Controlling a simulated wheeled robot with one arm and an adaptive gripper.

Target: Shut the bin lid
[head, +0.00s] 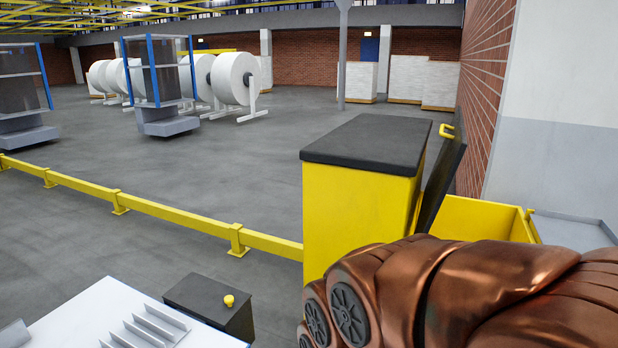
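A yellow bin (488,213) stands at the right, behind my copper-coloured arm. Its dark lid (441,180) is open, standing up steeply at the bin's left side. A yellow handle (447,131) sits near the lid's upper edge. My arm covers the bin's lower front and the bottom of the lid. My gripper is not in view, so I cannot tell where it is relative to the lid.
A yellow cabinet with a black top (365,145) stands just left of the lid. A low yellow rail (150,208) crosses the floor at left. A dark box with a yellow knob (212,305) and a pale surface (115,320) are in front. A wall (550,130) rises at right.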

